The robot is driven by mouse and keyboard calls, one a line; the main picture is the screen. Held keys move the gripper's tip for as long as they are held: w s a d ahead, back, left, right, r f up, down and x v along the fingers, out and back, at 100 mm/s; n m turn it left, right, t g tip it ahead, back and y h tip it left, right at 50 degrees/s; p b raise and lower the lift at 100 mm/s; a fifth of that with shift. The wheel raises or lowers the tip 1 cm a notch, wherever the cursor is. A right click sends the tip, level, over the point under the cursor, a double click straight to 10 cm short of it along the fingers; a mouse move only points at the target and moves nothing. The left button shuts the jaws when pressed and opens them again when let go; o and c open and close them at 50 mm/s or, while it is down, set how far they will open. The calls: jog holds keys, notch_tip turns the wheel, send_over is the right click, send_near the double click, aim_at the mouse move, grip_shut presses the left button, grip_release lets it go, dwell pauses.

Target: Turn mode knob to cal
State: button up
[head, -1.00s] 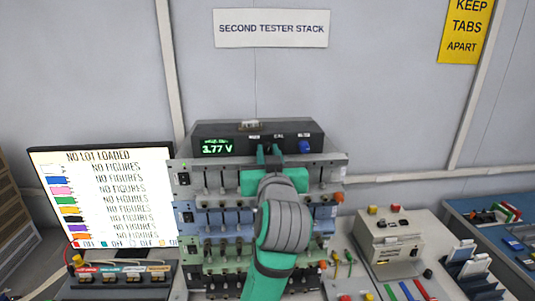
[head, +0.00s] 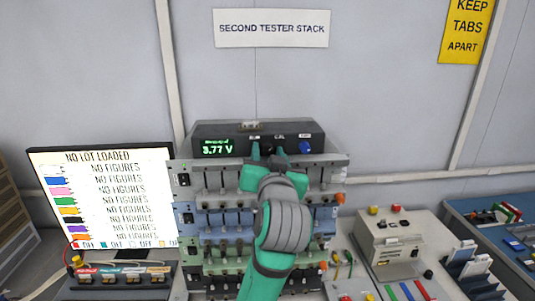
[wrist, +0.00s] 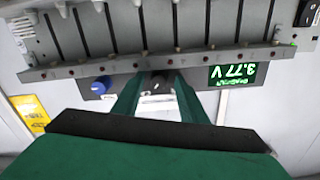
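The black tester unit (head: 225,132) sits on top of the stack, its green display reading 3.77 V. A CAL label shows above its middle. In the wrist view, which is upside down, the fingers (wrist: 157,84) show a clear gap, with the dark knob area between the tips. I cannot tell whether either finger touches the knob.
A blue knob (head: 306,147) is close to the right of my fingers. A rack of grey and blue channel modules (head: 183,216) with several levers lies just below. A screen (head: 105,195) stands left, a beige device (head: 390,240) right.

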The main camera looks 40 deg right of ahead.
jog(key=shift+s+a, duration=0.15)
jog(key=shift+a, duration=0.15)
jog(key=v, duration=1)
jog(key=shift+s, duration=0.15)
jog(key=shift+f, duration=0.1)
